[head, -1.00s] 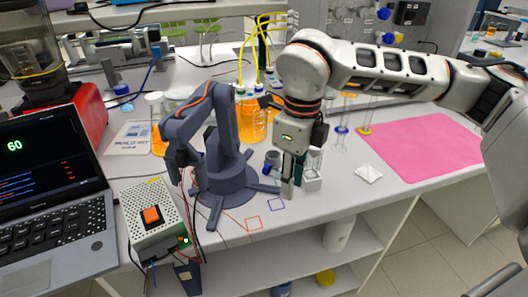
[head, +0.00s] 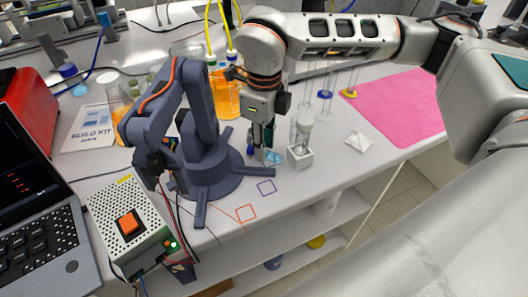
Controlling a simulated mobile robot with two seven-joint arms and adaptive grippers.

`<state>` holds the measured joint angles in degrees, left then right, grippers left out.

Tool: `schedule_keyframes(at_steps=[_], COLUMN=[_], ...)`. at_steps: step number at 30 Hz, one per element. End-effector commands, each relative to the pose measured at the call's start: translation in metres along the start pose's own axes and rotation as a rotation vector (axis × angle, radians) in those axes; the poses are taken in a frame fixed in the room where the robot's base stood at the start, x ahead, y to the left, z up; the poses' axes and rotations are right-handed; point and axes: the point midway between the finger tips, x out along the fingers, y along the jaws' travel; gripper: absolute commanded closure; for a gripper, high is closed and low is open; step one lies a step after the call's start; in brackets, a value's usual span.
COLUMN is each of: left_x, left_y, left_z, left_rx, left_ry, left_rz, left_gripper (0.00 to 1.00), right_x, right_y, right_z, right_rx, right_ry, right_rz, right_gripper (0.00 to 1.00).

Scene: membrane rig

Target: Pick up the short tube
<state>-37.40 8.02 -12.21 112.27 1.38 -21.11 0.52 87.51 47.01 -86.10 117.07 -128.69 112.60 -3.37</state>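My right gripper (head: 264,155) points down at the bench, close to the small blue-grey desk arm. Its fingers are small and overlap dark and teal parts behind them, so whether they are open or shut is unclear. A short clear tube (head: 301,128) stands upright in a small white square holder (head: 300,157), just to the right of my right gripper, with a small gap visible. A light-blue patch shows low beside the fingertips; I cannot tell what it is. My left gripper is not in view.
The desk arm (head: 210,165) stands left of my gripper. Orange-filled bottles (head: 227,98) are behind. Tall tubes with blue (head: 325,94) and yellow bases stand behind right. A white weighing dish (head: 359,141) and pink mat (head: 405,105) lie right. A power box (head: 128,222) is front left.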

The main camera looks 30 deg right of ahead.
Motion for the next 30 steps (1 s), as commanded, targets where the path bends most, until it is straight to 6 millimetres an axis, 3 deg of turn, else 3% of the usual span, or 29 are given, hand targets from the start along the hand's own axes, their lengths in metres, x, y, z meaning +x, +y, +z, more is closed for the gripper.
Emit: schedule_keyframes(at_steps=[4,11,12,15,30], left_x=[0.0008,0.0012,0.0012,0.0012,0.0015], left_y=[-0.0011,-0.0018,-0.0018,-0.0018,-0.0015], left_z=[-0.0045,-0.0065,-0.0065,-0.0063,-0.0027], left_rx=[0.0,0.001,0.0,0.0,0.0], left_ry=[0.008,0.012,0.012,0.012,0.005], left_rz=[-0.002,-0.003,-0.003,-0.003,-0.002], left_gripper=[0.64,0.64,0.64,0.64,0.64], right_x=[0.0139,0.0157,0.0156,0.0155,0.0072], right_y=[0.0001,0.0001,0.0001,0.0001,-0.0003], right_z=[0.0,0.0002,0.0002,0.0002,0.0008], right_rx=[-0.001,-0.001,-0.001,-0.001,0.0], right_ry=[0.0,-0.001,-0.001,-0.001,-0.003], right_rz=[0.0,0.0,0.0,0.0,-0.002], right_gripper=[0.74,0.74,0.77,0.98,0.98])
